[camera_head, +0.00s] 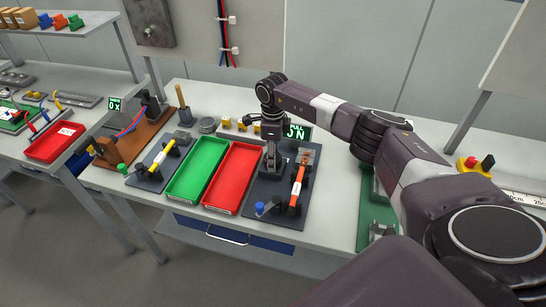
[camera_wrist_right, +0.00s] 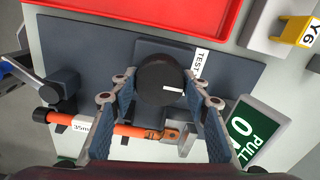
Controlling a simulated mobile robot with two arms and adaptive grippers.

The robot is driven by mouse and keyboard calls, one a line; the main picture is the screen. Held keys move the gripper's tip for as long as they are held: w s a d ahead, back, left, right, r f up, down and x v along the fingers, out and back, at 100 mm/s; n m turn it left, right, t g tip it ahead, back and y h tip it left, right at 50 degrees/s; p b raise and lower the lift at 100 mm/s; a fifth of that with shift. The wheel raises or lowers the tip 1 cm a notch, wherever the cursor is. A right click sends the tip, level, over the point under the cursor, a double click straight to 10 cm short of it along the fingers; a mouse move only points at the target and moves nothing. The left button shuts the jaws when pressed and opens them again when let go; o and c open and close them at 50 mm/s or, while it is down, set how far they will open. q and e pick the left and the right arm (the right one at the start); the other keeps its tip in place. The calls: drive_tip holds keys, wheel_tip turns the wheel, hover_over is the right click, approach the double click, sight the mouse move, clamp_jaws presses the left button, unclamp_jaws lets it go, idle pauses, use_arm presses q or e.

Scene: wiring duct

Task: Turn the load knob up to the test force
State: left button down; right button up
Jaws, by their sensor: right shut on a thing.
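The load knob (camera_wrist_right: 160,82) is a dark round knob with a white mark, standing on the dark test stand beside a white label reading TEST. My right gripper (camera_wrist_right: 163,92) has its two fingers on either side of the knob, shut on it. In the head view my right gripper (camera_head: 271,155) reaches down onto the stand from above, and its wrist hides most of the knob. The green pull display (camera_head: 298,132) stands just behind the gripper and reads a number ending in N; in the right wrist view the display (camera_wrist_right: 258,132) shows 0. My left gripper is not in view.
An orange piece (camera_head: 298,182) labelled 35mm lies on the stand close to the right fingers. A blue-ended lever (camera_head: 262,208) is at the front. A red tray (camera_head: 233,178) and green tray (camera_head: 197,170) lie left. Yellow tagged blocks (camera_head: 227,123) stand behind.

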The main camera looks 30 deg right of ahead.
drive_tip(key=shift+c, duration=0.8)
